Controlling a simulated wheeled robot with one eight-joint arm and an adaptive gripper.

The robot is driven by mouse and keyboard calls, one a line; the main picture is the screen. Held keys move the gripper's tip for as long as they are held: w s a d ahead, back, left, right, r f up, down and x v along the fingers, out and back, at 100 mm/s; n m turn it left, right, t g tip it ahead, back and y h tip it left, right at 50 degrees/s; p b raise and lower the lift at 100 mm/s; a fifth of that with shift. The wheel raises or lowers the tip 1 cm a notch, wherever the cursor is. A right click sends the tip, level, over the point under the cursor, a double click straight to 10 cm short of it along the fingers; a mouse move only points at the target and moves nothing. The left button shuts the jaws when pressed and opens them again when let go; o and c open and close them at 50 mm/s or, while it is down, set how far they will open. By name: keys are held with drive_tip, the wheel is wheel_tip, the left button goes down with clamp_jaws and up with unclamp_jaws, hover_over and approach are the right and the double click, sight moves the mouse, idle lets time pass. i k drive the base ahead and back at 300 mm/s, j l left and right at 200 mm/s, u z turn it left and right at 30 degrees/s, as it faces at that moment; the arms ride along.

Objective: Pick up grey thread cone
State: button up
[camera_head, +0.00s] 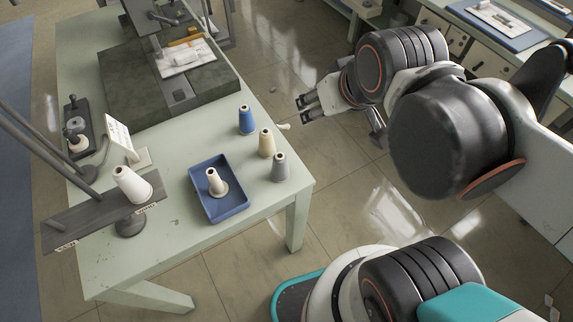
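The grey thread cone (280,169) stands upright near the right edge of the pale green table (170,245). A cream cone (266,144) stands just behind it, and a blue cone (246,121) stands farther back. My gripper (302,107) is in the air beyond the table's right edge, behind and to the right of the grey cone in the picture. Its two fingers point left with a gap between them. It is open and empty, apart from all the cones.
A blue tray (207,215) holding a cream cone (216,183) lies left of the grey cone. Floor is open right of the table.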

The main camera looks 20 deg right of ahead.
sight(281, 171)
drive_tip(key=k+l, duration=0.2)
drive_tip(key=k, duration=0.2)
drive_tip(key=k+l, duration=0.2)
drive_tip(key=k, duration=0.2)
drive_tip(key=k+l+z, duration=0.1)
drive_tip(key=k, duration=0.3)
drive_tip(key=l, duration=0.1)
